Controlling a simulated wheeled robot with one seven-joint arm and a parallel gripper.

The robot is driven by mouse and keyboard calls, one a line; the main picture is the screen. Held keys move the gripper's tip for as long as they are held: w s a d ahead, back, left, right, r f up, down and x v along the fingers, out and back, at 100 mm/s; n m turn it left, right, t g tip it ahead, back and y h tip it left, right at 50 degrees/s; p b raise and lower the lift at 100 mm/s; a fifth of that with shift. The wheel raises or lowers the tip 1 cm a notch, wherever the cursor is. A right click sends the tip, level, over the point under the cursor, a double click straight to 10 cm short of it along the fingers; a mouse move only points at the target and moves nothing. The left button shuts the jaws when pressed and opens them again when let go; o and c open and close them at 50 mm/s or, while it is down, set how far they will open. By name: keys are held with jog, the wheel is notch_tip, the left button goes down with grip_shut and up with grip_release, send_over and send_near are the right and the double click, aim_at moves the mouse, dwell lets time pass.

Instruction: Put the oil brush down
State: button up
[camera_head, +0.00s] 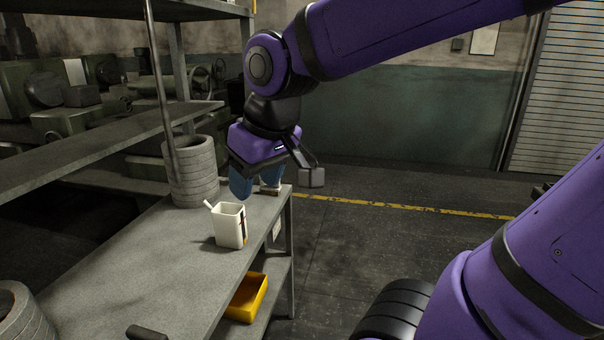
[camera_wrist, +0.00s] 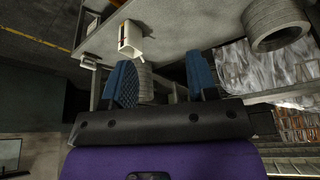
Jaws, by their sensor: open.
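A white open-topped container (camera_head: 229,228) stands upright on the grey shelf top. A short pale stick (camera_head: 208,204) slants out past its rim; it may be the oil brush's handle, but I cannot make out bristles. The container (camera_wrist: 130,38) also shows beyond my fingers in the wrist view. My gripper (camera_head: 257,186) hangs above the shelf, behind the container and apart from it. Its two blue fingers are spread, and the space between them (camera_wrist: 160,68) holds nothing that I can make out.
A stack of grey rings (camera_head: 193,172) stands left of my gripper on the shelf (camera_head: 150,255), with another (camera_head: 15,312) at the near left. A yellow bin (camera_head: 246,298) sits on the lower level. A dark cylindrical object (camera_head: 147,333) lies at the near edge. An upright post rises at the left.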

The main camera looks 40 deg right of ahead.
jog(key=s+d+r+m+t, duration=0.1)
jog(key=s+d, duration=0.2)
jog(key=s, duration=0.3)
jog(key=shift+s+d+r+m+h, duration=0.3)
jog(key=shift+s+r, duration=0.05)
jog(key=shift+o, duration=0.4)
jog(key=shift+w, duration=0.1)
dwell(0.5)
